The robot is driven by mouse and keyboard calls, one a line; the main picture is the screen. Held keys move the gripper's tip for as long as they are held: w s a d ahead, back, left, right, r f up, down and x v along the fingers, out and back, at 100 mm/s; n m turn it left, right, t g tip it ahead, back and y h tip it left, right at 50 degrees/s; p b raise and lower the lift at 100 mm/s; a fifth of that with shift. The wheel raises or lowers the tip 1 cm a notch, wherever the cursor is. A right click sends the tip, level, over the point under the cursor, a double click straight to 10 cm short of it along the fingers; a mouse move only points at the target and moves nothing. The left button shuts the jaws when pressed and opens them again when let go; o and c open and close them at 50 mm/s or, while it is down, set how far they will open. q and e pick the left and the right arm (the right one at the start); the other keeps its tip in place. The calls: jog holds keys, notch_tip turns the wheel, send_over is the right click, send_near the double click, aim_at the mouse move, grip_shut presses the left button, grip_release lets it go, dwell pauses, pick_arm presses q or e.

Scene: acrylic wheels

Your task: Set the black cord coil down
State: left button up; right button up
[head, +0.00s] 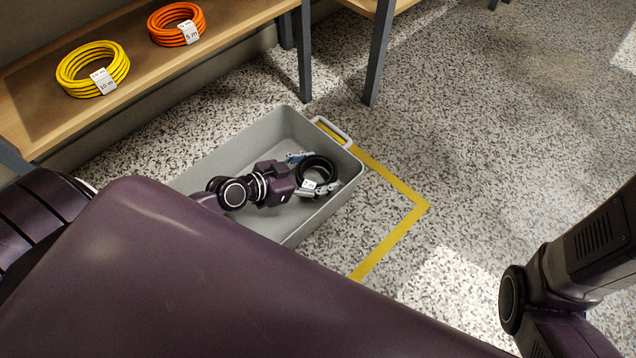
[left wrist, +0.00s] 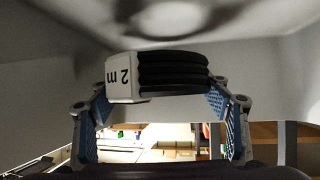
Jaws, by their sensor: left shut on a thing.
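The black cord coil (head: 317,173) shows in the head view inside the grey bin, toward its right end. It has a white label, which reads "2 m" in the left wrist view, where the coil (left wrist: 172,72) spans between the blue finger pads. My left gripper (head: 306,174) reaches down into the bin and is shut on the coil. In the left wrist view its fingers (left wrist: 160,105) press on both sides of it. The grey bin (head: 222,158) stands on the floor. I cannot tell whether the coil touches its bottom. My right gripper is out of view.
A yellow coil (head: 92,70) and an orange coil (head: 176,24) lie on a wooden shelf (head: 130,80) at upper left. Yellow tape (head: 395,183) marks the speckled floor around the bin. The bin's handle (head: 332,132) is at its far right end. Floor to the right is clear.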

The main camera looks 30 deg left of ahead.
aim_at(318, 181)
pick_arm(q)
jog(key=shift+f+b, duration=1.6)
jog(key=shift+f, duration=0.4)
jog(key=shift+f, duration=0.2)
jog(key=o, duration=1.3)
jog(key=shift+o, duration=0.2)
